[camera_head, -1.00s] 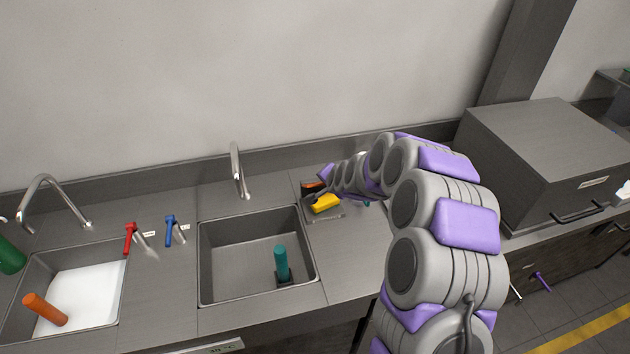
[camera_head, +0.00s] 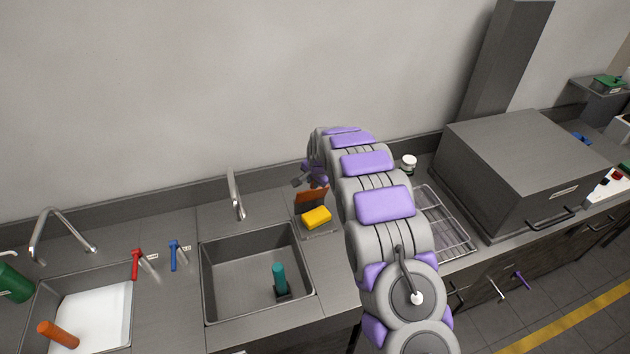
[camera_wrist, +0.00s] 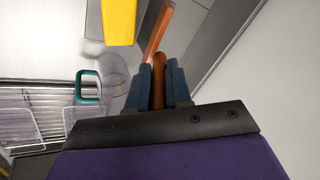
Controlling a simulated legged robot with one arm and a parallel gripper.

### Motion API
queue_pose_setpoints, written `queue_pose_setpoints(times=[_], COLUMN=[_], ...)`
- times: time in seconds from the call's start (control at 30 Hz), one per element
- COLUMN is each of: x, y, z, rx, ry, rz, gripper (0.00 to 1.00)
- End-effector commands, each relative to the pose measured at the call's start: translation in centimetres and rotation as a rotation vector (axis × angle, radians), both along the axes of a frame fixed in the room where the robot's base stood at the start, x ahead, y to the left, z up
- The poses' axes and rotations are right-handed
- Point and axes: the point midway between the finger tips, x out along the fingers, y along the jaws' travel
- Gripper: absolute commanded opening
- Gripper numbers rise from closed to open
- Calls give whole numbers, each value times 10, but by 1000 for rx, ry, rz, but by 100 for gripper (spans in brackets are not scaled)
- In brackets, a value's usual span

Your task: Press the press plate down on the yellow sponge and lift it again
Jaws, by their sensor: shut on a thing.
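The yellow sponge (camera_head: 317,217) lies on a grey base at the right of the middle sink; it also shows at the top of the wrist view (camera_wrist: 119,18). The orange-brown press plate (camera_head: 308,199) stands steeply tilted up, just behind the sponge and apart from its top. In the wrist view the press plate (camera_wrist: 159,28) shows nearly edge-on, beside the sponge. My gripper (camera_wrist: 160,82) is shut on a rounded orange-brown part that seems to belong to the plate. In the head view my gripper (camera_head: 303,181) is above and behind the sponge; its fingertips are partly unclear.
The middle sink (camera_head: 256,270) holds a teal-handled tool (camera_head: 280,279). A faucet (camera_head: 235,195) stands behind it. A wire rack (camera_head: 447,225) lies right of my arm, before a large grey box (camera_head: 520,165). A teal handle (camera_wrist: 88,84) shows in the wrist view.

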Motion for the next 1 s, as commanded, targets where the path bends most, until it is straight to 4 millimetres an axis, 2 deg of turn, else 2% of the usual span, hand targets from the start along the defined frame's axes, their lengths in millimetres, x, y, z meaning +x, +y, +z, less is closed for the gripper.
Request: queue_pose_setpoints(times=[0.4,0.97,1.0], x=[14,16,16], y=[3,4,4], z=[5,5,5], rx=[-20,-24,-24], ry=[63,75,75], rz=[-1,0,0], gripper=[0,0,20])
